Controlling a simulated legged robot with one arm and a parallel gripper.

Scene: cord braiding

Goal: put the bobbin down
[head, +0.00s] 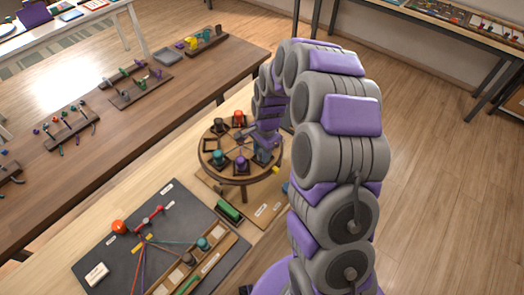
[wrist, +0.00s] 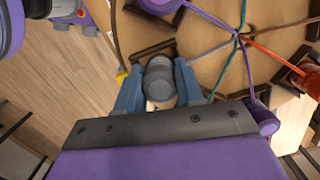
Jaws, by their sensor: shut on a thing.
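My gripper (wrist: 160,95) has its two blue fingers closed around a grey bobbin (wrist: 159,76), whose top end faces the wrist camera. The bobbin is at the edge of the round wooden braiding disc (wrist: 210,72), beside a dark bracket (wrist: 154,50). I cannot tell whether its base touches the disc. In the head view my gripper (head: 264,153) is at the right rim of the disc (head: 232,178), and the held bobbin is hard to make out.
Cords meet at the disc's middle (wrist: 239,37). A dark board (head: 130,236) with cords and a bobbin rack (head: 200,262) lies at the front. A green roll (head: 229,210) lies beside it. A brown table with small racks (head: 140,90) stands behind.

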